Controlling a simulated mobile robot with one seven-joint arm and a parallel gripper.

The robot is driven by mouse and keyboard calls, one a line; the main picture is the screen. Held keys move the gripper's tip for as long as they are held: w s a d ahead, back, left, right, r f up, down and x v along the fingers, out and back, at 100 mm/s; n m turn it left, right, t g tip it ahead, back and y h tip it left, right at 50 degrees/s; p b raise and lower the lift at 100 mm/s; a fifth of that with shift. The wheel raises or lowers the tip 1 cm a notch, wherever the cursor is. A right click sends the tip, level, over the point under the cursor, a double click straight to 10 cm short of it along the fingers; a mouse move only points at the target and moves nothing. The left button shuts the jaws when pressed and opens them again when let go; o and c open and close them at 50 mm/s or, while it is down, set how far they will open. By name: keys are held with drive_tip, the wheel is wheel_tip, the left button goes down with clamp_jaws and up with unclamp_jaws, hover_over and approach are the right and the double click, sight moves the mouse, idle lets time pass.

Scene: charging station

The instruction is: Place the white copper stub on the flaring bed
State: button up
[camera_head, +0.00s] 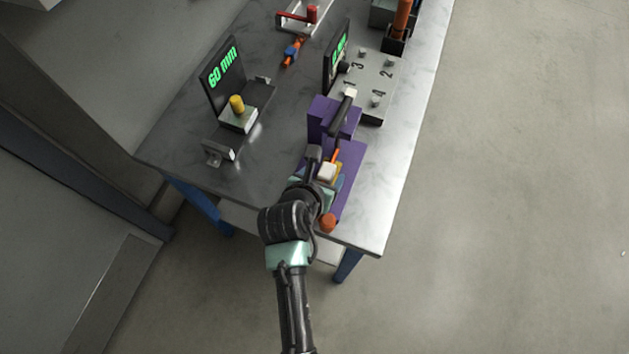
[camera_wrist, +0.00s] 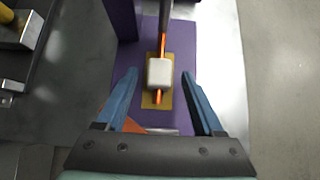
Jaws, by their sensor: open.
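The white copper stub (camera_wrist: 159,74) is a thin orange rod with a white block around it. It lies lengthwise over a yellow plate (camera_wrist: 149,101) on a purple fixture (camera_wrist: 187,37), which looks like the flaring bed. In the head view the white block (camera_head: 327,172) shows just beyond my wrist, on the purple fixture (camera_head: 351,160) near the table's front end. My gripper (camera_wrist: 160,73) is open, with its blue fingers on either side of the white block and visible gaps to both. In the head view my fingertips are partly hidden.
A dark lever (camera_head: 341,115) rises from the fixture's purple block (camera_head: 322,117). A grey numbered plate (camera_head: 376,83) stands behind. To the left are a "60 mm" display (camera_head: 223,75) and a yellow-topped block (camera_head: 238,118). A blue-and-orange stub (camera_head: 291,53) lies farther back.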

drive_tip(key=p+v, duration=0.1)
drive_tip(key=v, duration=0.9)
drive_tip(key=shift+r, duration=0.2)
drive_tip(key=w+r+m+t+y, duration=0.1)
drive_tip(key=w+r+m+t, duration=0.3)
drive_tip(key=r, duration=0.5)
drive_tip(key=w+a+r+m+t, duration=0.1)
drive_tip(key=w+r+m, duration=0.4)
drive_tip(key=r, duration=0.5)
drive_tip(key=w+r+m+t+y, duration=0.1)
drive_tip(key=w+r+m+t, duration=0.2)
drive_tip(key=r+m, duration=0.45)
drive_tip(key=s+d+r+m+t, duration=0.1)
drive_tip(key=s+r+m+t, duration=0.2)
drive_tip(key=r, duration=0.8)
drive_tip(key=s+d+r+m+t, duration=0.1)
drive_tip(key=s+r+m+t, duration=0.3)
drive_tip(key=r+m, duration=0.3)
drive_tip(key=s+d+r+m+t, duration=0.1)
drive_tip(key=s+r+m+t, duration=0.2)
drive_tip(key=r, duration=1.2)
drive_tip(key=s+m, duration=0.1)
drive_tip(key=m, duration=0.2)
drive_tip(key=shift+s+d+r+t+y, duration=0.2)
drive_tip(key=shift+d+r+t+y, duration=0.1)
drive_tip(key=shift+r+t+y, duration=0.1)
drive_tip(key=shift+f, duration=0.2)
